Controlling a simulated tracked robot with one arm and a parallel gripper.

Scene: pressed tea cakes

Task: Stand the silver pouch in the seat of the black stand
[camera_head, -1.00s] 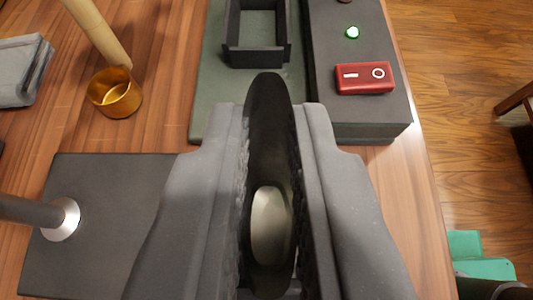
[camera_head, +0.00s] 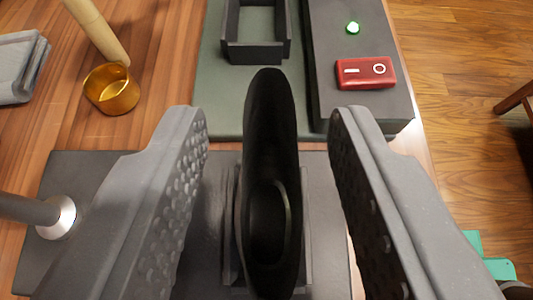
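A dark, flattened upright object (camera_head: 270,140) with an oval on its near edge stands between my fingers. It appears to be the pouch, though it looks nearly black rather than silver. Its lower part sits between low dark walls, apparently the seat (camera_head: 231,235) of the black stand. The stand's dark base plate (camera_head: 85,180) spreads out to the left, with a metal post (camera_head: 55,216) on it. My gripper (camera_head: 268,125) is open, with a finger on each side of the pouch and clear gaps to both. The pouch's bottom is hidden.
A black open-topped holder (camera_head: 255,50) stands on a green mat (camera_head: 213,110) beyond.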

